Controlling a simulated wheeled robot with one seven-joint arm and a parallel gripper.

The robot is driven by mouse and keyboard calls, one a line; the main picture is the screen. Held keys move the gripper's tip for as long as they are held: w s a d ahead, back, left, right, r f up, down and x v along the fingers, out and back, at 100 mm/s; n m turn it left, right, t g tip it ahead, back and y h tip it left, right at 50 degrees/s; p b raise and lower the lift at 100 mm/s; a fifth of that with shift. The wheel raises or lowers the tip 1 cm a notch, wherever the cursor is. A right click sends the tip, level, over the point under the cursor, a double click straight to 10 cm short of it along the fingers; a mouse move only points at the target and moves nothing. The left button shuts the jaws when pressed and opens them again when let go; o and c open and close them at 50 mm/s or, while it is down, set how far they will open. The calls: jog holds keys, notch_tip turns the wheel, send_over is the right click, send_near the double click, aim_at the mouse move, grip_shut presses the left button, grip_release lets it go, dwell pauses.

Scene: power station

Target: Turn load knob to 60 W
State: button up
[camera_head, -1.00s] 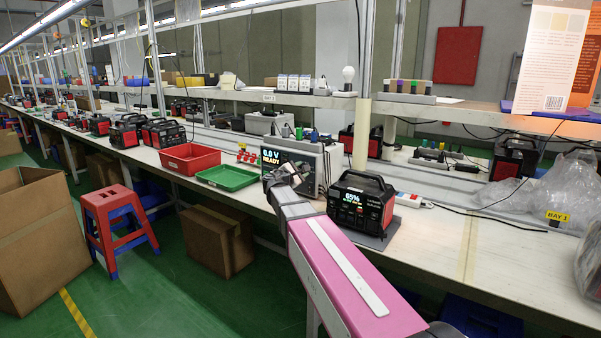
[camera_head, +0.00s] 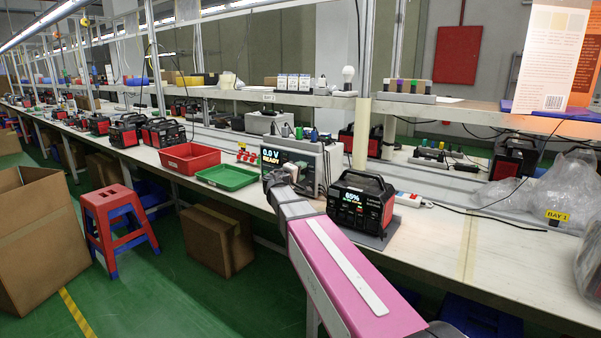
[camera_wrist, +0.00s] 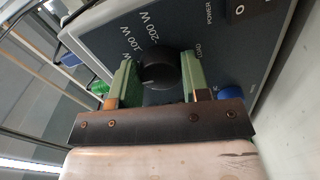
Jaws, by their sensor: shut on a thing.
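The black load knob (camera_wrist: 160,72) is on the dark front panel (camera_wrist: 215,62) of the tester in the wrist view, near the word LOAD and the marks 100 W and 200 W. My gripper (camera_wrist: 159,62) is shut on it, with one green-padded finger on each side. I cannot read exactly which mark the knob points to. In the head view the tester (camera_head: 332,160) stands on the bench, its screen (camera_head: 283,161) reading 0.0 V READY. My gripper (camera_head: 281,177) is at its front, where my arm hides the knob.
A black-and-red power station (camera_head: 358,205) stands right of the tester. A green tray (camera_head: 228,180) and a red tray (camera_head: 190,160) lie to the left. In the wrist view, a POWER switch (camera_wrist: 240,10) and a blue round part (camera_wrist: 232,92) are close to my gripper.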

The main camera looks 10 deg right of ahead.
jog(key=shift+f+m, duration=0.1)
jog(key=shift+m, duration=1.8)
jog(key=o, duration=0.9)
jog(key=v, duration=1.1)
